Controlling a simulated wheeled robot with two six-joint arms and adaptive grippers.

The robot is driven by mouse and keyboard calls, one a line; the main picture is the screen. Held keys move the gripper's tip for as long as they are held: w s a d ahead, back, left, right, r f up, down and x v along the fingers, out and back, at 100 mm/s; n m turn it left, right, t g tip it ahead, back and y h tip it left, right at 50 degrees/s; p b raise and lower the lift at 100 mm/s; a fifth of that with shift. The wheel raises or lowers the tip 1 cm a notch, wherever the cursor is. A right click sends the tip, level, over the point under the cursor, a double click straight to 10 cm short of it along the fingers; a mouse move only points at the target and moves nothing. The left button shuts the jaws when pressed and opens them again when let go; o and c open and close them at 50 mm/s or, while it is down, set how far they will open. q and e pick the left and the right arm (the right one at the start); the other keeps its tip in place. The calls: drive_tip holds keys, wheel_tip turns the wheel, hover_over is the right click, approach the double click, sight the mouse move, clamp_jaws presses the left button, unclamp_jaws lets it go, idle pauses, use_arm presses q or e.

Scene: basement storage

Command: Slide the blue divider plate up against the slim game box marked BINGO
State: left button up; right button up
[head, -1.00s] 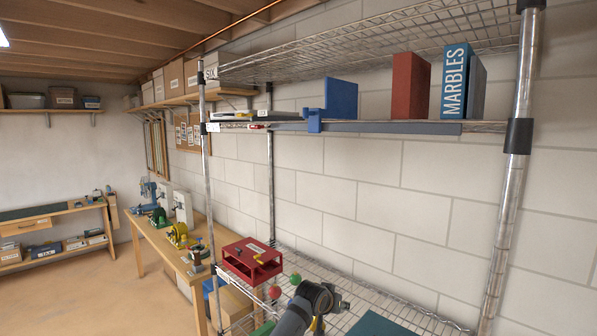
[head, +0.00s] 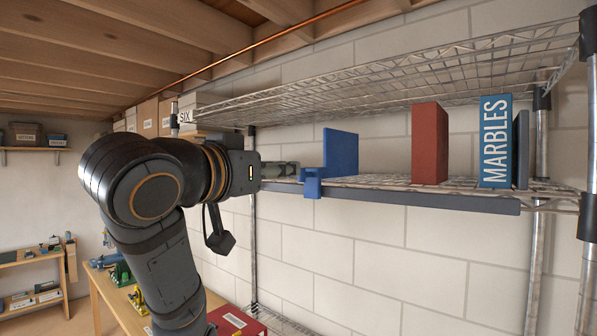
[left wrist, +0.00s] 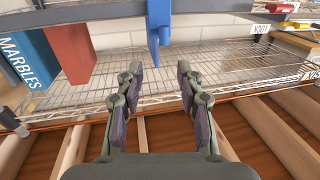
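My left gripper (head: 292,169) is at shelf height just left of the plate; contact cannot be told. In the left wrist view the left gripper (left wrist: 158,75) is open and empty, with the blue divider (left wrist: 159,22) ahead between its fingers. Right of the plate, across a gap, stand a red box (head: 429,143), a blue box marked MARBLES (head: 495,142) and a slim dark box (head: 521,150). No BINGO marking is readable. My right gripper is out of view.
The shelf's front rail (head: 420,200) runs below the boxes, and a wire shelf (head: 380,80) hangs above. The shelf is clear between the plate and the red box. A post (head: 590,130) stands at the right. A red case (head: 235,322) sits lower down.

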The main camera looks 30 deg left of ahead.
use_arm(q)
drive_tip(key=w+a, duration=0.1)
drive_tip(key=w, duration=0.8)
drive_tip(key=shift+a+b, duration=0.4)
drive_tip(key=shift+b, duration=0.05)
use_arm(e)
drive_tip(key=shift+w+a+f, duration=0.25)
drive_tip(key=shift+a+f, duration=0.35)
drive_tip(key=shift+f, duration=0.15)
use_arm(q)
drive_tip(key=shift+f, duration=0.15)
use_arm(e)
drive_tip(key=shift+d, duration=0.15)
use_arm(q)
drive_tip(key=shift+w, duration=0.15)
clamp_jaws()
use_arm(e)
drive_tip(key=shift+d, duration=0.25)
